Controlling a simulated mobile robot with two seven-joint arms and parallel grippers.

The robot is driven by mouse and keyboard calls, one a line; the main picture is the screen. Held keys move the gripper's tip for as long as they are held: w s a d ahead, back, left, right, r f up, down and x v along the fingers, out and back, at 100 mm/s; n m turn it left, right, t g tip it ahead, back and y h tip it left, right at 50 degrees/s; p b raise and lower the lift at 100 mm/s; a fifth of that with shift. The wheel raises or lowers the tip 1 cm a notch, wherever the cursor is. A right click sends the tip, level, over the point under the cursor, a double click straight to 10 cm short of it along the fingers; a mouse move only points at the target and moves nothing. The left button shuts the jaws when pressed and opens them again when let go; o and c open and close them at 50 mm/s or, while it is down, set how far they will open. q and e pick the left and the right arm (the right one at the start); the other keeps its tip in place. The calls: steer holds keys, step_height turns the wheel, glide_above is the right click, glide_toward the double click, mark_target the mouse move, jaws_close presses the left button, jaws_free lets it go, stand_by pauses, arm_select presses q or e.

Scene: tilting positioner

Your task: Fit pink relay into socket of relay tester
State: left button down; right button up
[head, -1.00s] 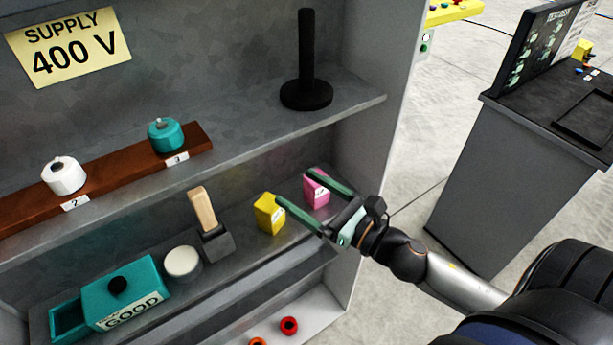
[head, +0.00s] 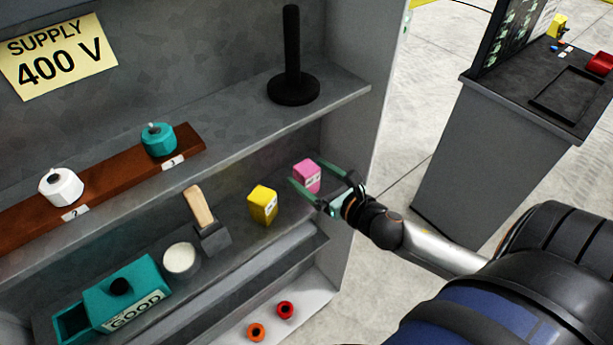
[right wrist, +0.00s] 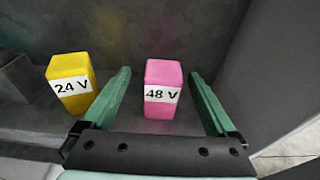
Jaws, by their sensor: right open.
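The pink relay (head: 307,175) stands upright on the lower shelf near the cabinet's right wall. In the right wrist view the pink relay (right wrist: 162,88) carries a white "48 V" label. My right gripper (head: 309,184) is open, with its fingers on either side of the pink relay. In the right wrist view the open fingers (right wrist: 160,90) show a gap on each side of the relay. My left gripper is not in view. I cannot make out the relay tester or its socket for certain.
A yellow "24 V" relay (head: 262,205) stands just left of the right gripper. A wooden-handled tool (head: 205,215), white round piece (head: 180,259) and teal "GOOD" box (head: 125,290) share the shelf. A black stand (head: 293,85) is above. A grey bench (head: 500,140) stands right.

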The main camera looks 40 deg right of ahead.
mark_target(300, 163)
steer(key=shift+r+p+x, duration=0.15)
steer(key=shift+p+x, duration=0.1)
steer(key=shift+x, duration=0.95)
steer(key=shift+r+p+x, duration=0.2)
steer(key=shift+x, duration=0.95)
steer(key=shift+w+d+f, duration=0.1)
steer(key=shift+w+f, duration=0.05)
steer(key=shift+w, duration=0.3)
steer(key=shift+c, duration=0.4)
jaws_close()
